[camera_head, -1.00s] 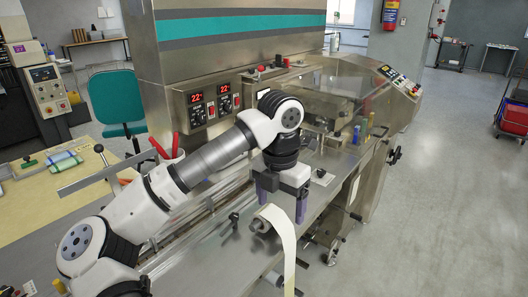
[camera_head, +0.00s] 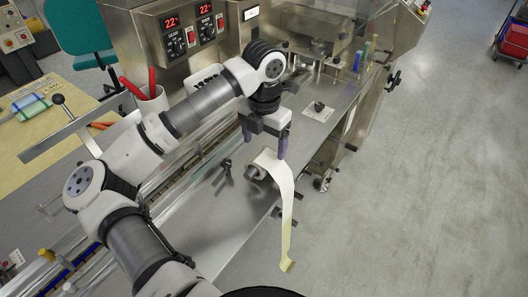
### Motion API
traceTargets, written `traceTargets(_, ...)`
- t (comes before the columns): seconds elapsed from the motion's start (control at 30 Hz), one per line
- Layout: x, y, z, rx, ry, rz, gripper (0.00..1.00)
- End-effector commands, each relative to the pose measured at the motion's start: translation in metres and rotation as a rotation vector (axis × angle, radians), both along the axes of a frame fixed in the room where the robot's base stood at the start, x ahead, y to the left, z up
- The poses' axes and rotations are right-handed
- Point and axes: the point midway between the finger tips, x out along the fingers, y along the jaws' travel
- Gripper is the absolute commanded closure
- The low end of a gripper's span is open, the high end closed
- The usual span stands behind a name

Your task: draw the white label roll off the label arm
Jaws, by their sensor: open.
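The white label roll (camera_head: 275,165) sits at the edge of the steel machine bed, right of centre in the head view. A long pale strip hangs from it, down past the edge to a yellowish end. The grey end of the label arm (camera_head: 254,174) shows at the roll's left side; the rest of that arm is mostly hidden. My gripper (camera_head: 265,146) is open and points down, its two purple-grey fingers spread above and just behind the roll. I see no contact with the roll, but the exact gap is unclear.
The steel bed (camera_head: 215,215) is mostly bare in front. A small black-handled clamp (camera_head: 225,170) stands left of the roll. A white cup with red-handled tools (camera_head: 147,97) stands behind my arm. A dark knob on a pale plate (camera_head: 319,107) lies right. Open floor lies right.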

Motion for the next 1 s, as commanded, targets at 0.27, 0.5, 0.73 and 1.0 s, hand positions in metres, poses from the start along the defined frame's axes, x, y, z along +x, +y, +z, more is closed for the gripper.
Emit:
traceTargets(0.27, -0.001, 0.000, -0.045, -0.001, 0.002, 0.000, 0.20)
traceTargets(0.5, 0.000, 0.000, -0.062, -0.001, -0.001, -0.001, 0.20)
traceTargets(0.73, 0.000, 0.000, -0.064, -0.001, -0.001, -0.001, 0.20)
traceTargets(1.0, 0.000, 0.000, -0.063, -0.001, -0.001, -0.001, 0.50)
